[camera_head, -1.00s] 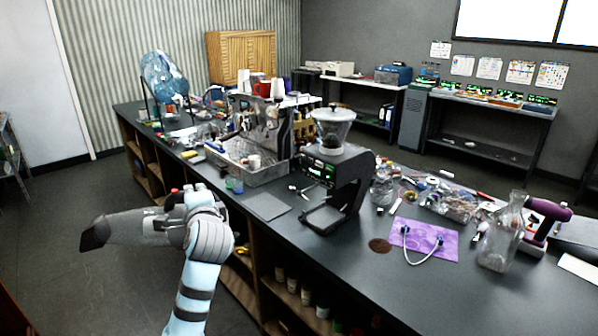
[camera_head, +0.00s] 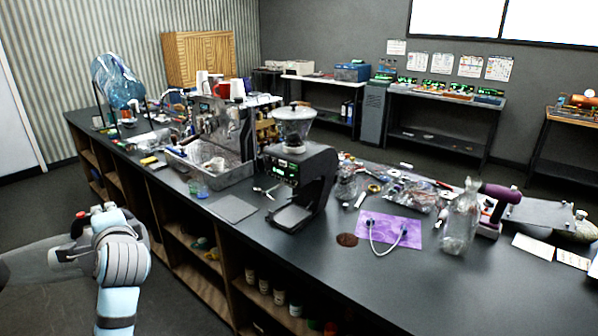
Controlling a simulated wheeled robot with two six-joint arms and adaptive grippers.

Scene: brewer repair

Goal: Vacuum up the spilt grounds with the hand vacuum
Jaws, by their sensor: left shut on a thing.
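The spilt grounds (camera_head: 347,240) are a small dark brown round patch on the black counter, just left of a purple mat. My left gripper (camera_head: 76,246) is at the lower left, over the floor in front of the counter. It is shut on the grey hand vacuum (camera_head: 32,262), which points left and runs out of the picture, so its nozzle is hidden. My wrist covers most of the fingers. The vacuum is well apart from the grounds. My right gripper is not in view.
The black grinder (camera_head: 300,170) stands left of the grounds. The purple mat (camera_head: 405,238) with a white cable lies right of them, then a clear bottle (camera_head: 460,220) and a purple-handled tool (camera_head: 497,205). The counter front (camera_head: 400,300) near the grounds is clear.

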